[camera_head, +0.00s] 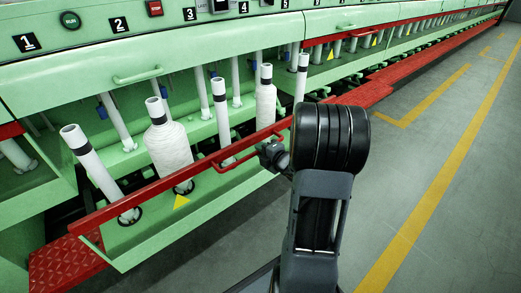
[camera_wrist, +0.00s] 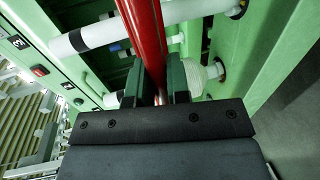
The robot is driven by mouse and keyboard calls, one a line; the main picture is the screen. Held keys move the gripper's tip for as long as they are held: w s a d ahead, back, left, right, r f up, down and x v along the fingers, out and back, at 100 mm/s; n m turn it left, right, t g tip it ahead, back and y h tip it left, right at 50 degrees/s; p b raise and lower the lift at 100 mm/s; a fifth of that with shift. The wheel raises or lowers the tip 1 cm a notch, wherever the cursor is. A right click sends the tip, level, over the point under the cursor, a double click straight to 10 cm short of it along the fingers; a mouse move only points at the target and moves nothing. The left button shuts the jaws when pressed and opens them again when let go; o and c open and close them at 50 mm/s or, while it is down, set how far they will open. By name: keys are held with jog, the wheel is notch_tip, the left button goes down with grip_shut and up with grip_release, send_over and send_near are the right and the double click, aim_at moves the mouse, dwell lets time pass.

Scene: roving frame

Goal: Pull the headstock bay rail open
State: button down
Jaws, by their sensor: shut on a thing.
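The red bay rail (camera_head: 150,186) runs along the front of a green bay, with a red handle (camera_head: 236,158) on its outer face. The bay stands out in front of the neighbouring section at left. My gripper (camera_head: 272,154) is at the right end of the handle, partly hidden by my own arm. In the wrist view, the fingers of my gripper (camera_wrist: 156,84) stand on both sides of the red bar (camera_wrist: 146,38) and are shut on it. The exact contact is hidden between the fingers.
White bobbins (camera_head: 170,145) and bare tubes (camera_head: 84,152) stand in the bay behind the rail. A red tread plate (camera_head: 62,268) lies low at left. A green panel with a handle (camera_head: 138,76) is above. Grey floor (camera_head: 420,150) with yellow lines is clear at right.

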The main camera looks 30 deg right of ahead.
dwell(0.3)
jog(key=c, duration=1.1)
grip_release()
jog(key=b+v, duration=0.3)
jog(key=v, duration=1)
jog(key=shift+s, duration=0.4)
